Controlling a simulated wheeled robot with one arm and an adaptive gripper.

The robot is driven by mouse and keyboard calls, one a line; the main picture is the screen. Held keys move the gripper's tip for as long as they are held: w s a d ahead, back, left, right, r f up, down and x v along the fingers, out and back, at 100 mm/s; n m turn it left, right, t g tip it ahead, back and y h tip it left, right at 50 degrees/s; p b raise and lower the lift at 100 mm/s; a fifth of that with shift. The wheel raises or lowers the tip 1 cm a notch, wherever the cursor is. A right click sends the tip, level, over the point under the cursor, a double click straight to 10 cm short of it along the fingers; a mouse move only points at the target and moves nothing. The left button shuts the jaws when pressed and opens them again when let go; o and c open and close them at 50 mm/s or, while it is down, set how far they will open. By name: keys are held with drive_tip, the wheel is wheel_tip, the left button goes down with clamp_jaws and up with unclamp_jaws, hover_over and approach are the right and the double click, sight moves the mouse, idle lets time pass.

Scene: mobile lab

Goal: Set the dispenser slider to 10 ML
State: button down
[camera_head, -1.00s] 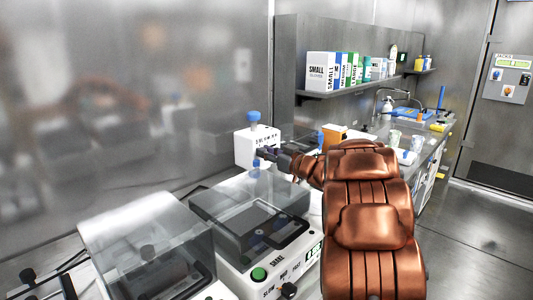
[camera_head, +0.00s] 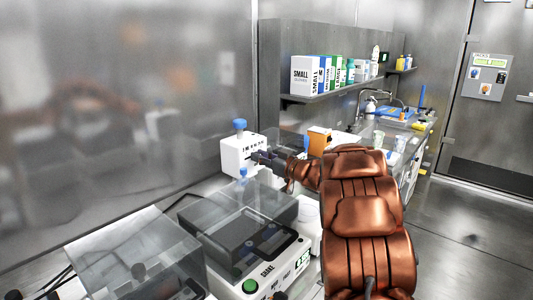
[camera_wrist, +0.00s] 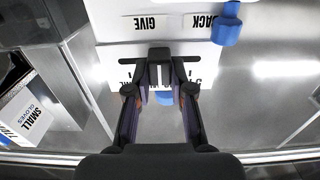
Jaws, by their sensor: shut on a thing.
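The dispenser (camera_head: 237,157) is a white box with dark lettering and a blue knob (camera_head: 239,124) on top, at the back left of the bench. In the wrist view, its white top (camera_wrist: 145,22) carries the words GIVE and BACK, and the blue knob shows at the upper right (camera_wrist: 228,30). My gripper (camera_head: 257,157) is at the dispenser's front face. Its fingers also show in the wrist view (camera_wrist: 160,72), drawn together on a small part at the dispenser's front. That part is mostly hidden by the fingers; the slider's setting is not readable.
A shaker with a clear lid (camera_head: 245,215) is in front of the dispenser. Glove boxes (camera_head: 307,75) stand on the shelf at the back. An orange box (camera_head: 319,140) is right of my gripper.

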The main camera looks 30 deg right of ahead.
drive_tip(key=shift+d+f, duration=0.1)
drive_tip(key=c, duration=1)
unclamp_jaws()
drive_tip(key=v, duration=1.2)
